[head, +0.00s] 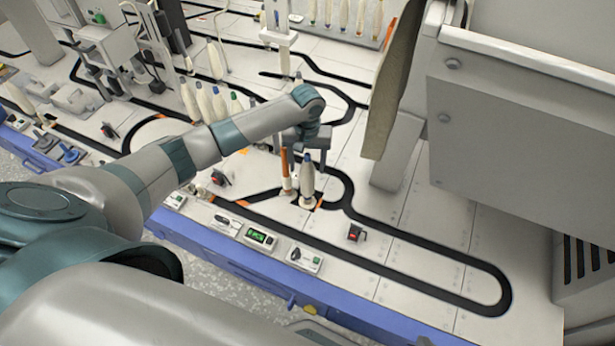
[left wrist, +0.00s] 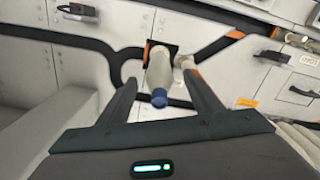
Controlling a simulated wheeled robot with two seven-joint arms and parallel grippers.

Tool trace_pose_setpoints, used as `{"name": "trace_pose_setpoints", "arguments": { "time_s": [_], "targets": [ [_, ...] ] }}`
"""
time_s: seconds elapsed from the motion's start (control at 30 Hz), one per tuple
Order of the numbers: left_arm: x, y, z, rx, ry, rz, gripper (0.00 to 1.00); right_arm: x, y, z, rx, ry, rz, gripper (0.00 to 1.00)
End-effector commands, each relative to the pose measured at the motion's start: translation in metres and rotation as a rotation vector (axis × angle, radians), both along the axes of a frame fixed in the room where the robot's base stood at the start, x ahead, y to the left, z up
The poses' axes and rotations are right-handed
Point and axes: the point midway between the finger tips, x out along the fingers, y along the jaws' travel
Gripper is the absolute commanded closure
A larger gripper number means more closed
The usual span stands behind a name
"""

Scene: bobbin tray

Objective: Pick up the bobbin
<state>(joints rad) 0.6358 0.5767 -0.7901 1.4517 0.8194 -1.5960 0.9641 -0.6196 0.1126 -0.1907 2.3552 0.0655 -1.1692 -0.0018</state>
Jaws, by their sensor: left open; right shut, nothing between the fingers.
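The bobbin (head: 307,180), pale with a blue-grey tip, stands upright near the front of the white table, by a dark notch in the black track. My left gripper (head: 307,158) is open just above it, fingers pointing down. In the left wrist view the bobbin (left wrist: 158,72) shows between the two open fingers of my left gripper (left wrist: 161,80), its blue tip toward the palm. I cannot tell whether a finger touches it. My right gripper is not in view.
A thin orange-brown post (head: 286,172) stands close left of the bobbin. Several other bobbins (head: 205,102) stand further back left. A large grey machine (head: 520,140) fills the right. Small control boxes (head: 260,237) line the front edge. The table right of the bobbin is mostly clear.

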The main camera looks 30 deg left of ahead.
Motion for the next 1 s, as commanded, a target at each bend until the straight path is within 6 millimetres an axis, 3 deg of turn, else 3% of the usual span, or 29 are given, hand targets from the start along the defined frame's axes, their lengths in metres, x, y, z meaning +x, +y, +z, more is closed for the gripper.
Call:
{"name": "trace_pose_setpoints", "arguments": {
  "time_s": [0.4, 0.93, 1.0],
  "targets": [
    [0.002, 0.0, -0.046, 0.001, 0.0, 0.0, 0.41, 0.007, 0.019, 0.004, 0.059, -0.081, 0.011, 1.0],
    [0.002, 0.0, -0.048, 0.0, 0.0, 0.0, 0.41, 0.008, 0.018, 0.005, 0.057, -0.084, 0.009, 1.0],
    [0.002, 0.0, -0.048, 0.001, 0.0, 0.0, 0.58, 0.008, 0.017, 0.004, 0.057, -0.084, 0.009, 1.0]
  ]
}}
